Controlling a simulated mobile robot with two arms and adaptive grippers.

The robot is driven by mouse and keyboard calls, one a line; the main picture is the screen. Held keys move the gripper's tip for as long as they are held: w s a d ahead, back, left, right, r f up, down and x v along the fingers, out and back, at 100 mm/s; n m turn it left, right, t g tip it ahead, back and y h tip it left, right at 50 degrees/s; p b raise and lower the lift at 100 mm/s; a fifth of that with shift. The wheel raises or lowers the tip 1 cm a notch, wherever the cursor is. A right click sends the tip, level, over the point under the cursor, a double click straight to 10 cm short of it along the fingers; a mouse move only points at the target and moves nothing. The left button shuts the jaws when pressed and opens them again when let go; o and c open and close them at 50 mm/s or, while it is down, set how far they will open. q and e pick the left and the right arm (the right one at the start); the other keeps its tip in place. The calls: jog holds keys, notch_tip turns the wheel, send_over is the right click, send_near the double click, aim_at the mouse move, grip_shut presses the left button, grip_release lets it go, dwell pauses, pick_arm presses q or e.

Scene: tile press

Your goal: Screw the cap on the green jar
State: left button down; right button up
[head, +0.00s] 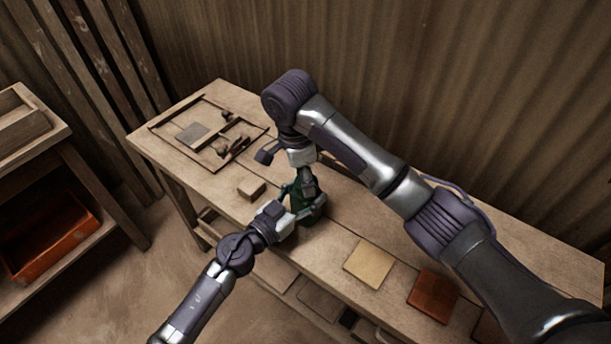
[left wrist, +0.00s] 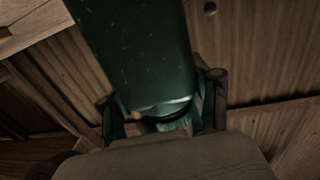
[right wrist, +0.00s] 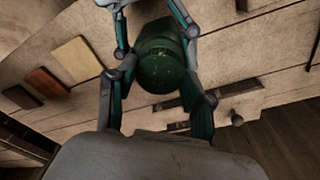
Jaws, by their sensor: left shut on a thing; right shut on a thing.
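The green jar (head: 303,201) stands upright at the front edge of the workbench, mostly covered by my grippers. My left gripper (head: 296,213) is shut around its side from the front left. In the left wrist view the jar (left wrist: 135,50) is a large dark green cylinder between the fingers (left wrist: 165,112). My right gripper (head: 306,186) points down from above and is shut at the jar's top. In the right wrist view its fingers flank a round, speckled dark green piece (right wrist: 164,66), apparently the cap. I cannot tell whether it is seated on the threads.
A small wooden block (head: 251,187) lies left of the jar. A wooden frame (head: 160,131) with a grey tile (head: 192,134) and tools is behind it. A cream tile (head: 369,263) and a red-brown tile (head: 433,295) lie to the right. A corrugated wall closes the back.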

jog(key=m, duration=0.6)
jog(key=shift+w+m+g, duration=0.1)
jog(key=shift+m+g, duration=0.2)
jog(key=o, duration=0.7)
jog(key=shift+r, duration=2.25)
jog(key=shift+c, duration=0.5)
